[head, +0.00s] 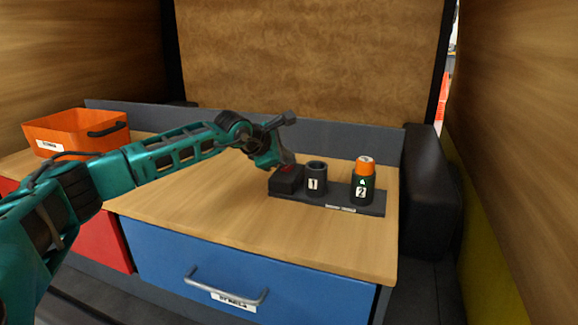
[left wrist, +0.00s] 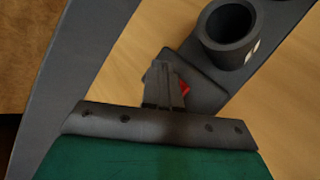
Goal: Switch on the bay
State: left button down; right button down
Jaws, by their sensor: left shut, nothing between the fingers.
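A dark base strip (head: 334,202) lies on the wooden counter and carries a black switch box, cup 1 and cup 2. The switch box (head: 286,180) is at the strip's left end; a bit of its red part (left wrist: 185,88) shows beside my fingers in the left wrist view. Cup 1 (head: 316,178) is empty; it also shows in the left wrist view (left wrist: 228,35). Cup 2 (head: 362,190) holds an orange-topped item (head: 365,166), and a green light shows on its front. My left gripper (head: 284,167) is shut and empty, its fingertips over the switch box. Whether they touch the red part is hidden.
An orange bin (head: 76,134) stands at the left on the counter (head: 220,205). Below are a blue drawer (head: 225,275) with a grey handle and a red front (head: 100,240). A low grey back rail and wooden walls bound the counter. The counter's front middle is clear.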

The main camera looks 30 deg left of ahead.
aim_at(285, 168)
pick_arm(q)
jog(key=shift+r, duration=0.1)
jog(key=shift+s+r+p, duration=0.1)
jog(key=shift+r+p, duration=0.4)
jog(key=shift+r, duration=0.2)
jog(key=shift+s+d+r+p, duration=0.1)
jog(key=shift+s+r+p, duration=0.1)
jog(key=shift+r+p, duration=0.8)
jog(key=shift+s+d+r+p, duration=0.15)
jog(key=shift+r+p, duration=0.3)
jog(key=shift+r, duration=1.05)
jog(key=shift+a, duration=0.1)
